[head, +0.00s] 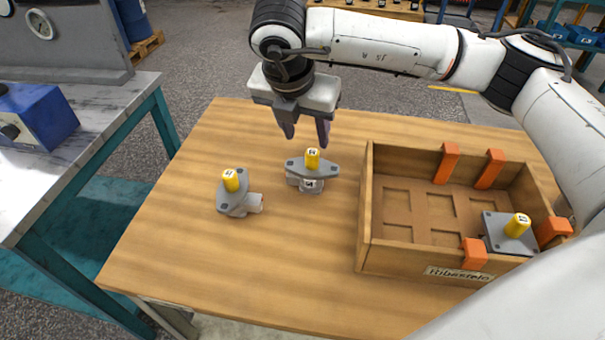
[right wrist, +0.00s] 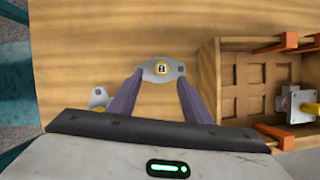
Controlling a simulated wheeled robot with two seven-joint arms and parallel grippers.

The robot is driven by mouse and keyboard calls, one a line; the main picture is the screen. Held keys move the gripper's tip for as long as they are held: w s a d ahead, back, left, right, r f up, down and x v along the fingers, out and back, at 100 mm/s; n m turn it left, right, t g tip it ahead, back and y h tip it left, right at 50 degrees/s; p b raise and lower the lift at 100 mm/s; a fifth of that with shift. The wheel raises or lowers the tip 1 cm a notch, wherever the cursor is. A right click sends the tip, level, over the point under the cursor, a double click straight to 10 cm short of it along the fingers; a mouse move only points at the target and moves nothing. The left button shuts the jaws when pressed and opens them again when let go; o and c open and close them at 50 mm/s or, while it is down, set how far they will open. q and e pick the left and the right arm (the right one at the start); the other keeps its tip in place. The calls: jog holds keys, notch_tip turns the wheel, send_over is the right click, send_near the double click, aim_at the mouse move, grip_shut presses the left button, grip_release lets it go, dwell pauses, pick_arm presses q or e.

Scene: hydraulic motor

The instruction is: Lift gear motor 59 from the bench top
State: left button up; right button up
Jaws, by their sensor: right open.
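Two grey gear motors with yellow caps stand on the wooden bench top (head: 190,268). One motor (head: 296,167) is near the middle; the other (head: 236,204) is to its left and nearer. Their number labels are too small to read surely, so I cannot tell which is 59. My right gripper (head: 305,136) is open and empty, pointing down just above and behind the middle motor. In the right wrist view its fingertips (right wrist: 160,78) are apart, either side of that motor's flange (right wrist: 150,70). My left gripper is not in view.
A wooden crate (head: 365,225) with orange clips stands on the right of the bench, a third yellow-capped motor (head: 495,228) in its right corner. A grey table (head: 110,95) with a blue box (head: 42,125) is at the left. The bench's front left is clear.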

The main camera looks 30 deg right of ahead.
aim_at(312, 152)
jog(key=x, duration=0.8)
jog(key=shift+d+f+p, duration=0.25)
jog(key=shift+f+p, duration=0.05)
jog(key=shift+f, duration=0.1)
grip_shut()
dwell(0.9)
jog(key=shift+r, duration=0.15)
